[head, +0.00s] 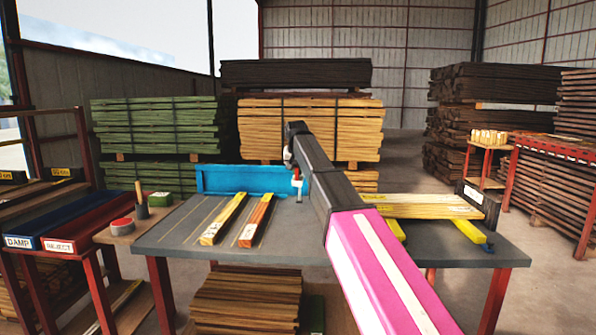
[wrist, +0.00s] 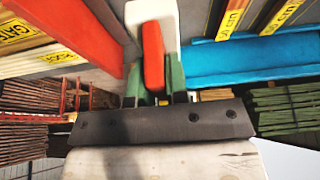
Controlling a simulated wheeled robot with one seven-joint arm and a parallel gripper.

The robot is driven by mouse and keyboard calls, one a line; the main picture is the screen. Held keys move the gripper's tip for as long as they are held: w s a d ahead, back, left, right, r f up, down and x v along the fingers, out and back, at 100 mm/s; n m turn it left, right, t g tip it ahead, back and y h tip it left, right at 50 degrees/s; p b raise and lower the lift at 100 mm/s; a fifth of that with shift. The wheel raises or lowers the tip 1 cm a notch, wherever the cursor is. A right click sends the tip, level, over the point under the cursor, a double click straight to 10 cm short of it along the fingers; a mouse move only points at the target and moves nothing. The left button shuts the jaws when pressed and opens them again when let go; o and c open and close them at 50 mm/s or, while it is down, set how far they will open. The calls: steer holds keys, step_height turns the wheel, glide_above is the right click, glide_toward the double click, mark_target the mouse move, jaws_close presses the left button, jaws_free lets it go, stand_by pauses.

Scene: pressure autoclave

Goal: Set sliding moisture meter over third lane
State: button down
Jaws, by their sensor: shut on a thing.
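My gripper (head: 297,170) is above the grey table, just right of the blue strip at its back. In the wrist view its green fingers (wrist: 154,88) are shut on a red upright handle (wrist: 153,55) with a pale body (wrist: 150,15) behind it. This looks like the moisture meter, and its red and white part shows small below my gripper in the head view (head: 298,186). Thin lane lines mark the grey table (head: 165,245). A yellow-ended board (head: 223,219) and an orange board (head: 256,221) lie along lanes to the left. I cannot tell which lane the meter is over.
A long blue strip (head: 235,180) stands along the table's back. Pale boards (head: 425,207) lie on the table's right, partly behind my arm. At left are a side shelf with a red tin (head: 122,226) and racks labelled DAMP and REJECT (head: 58,246). Timber stacks stand behind.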

steer(key=a, duration=1.7)
steer(key=shift+w, duration=0.25)
steer(key=shift+d, duration=0.1)
steer(key=c, duration=1.1)
jaws_free()
steer(key=v, duration=1)
steer(key=shift+s+r, duration=0.15)
steer(key=shift+r, duration=0.25)
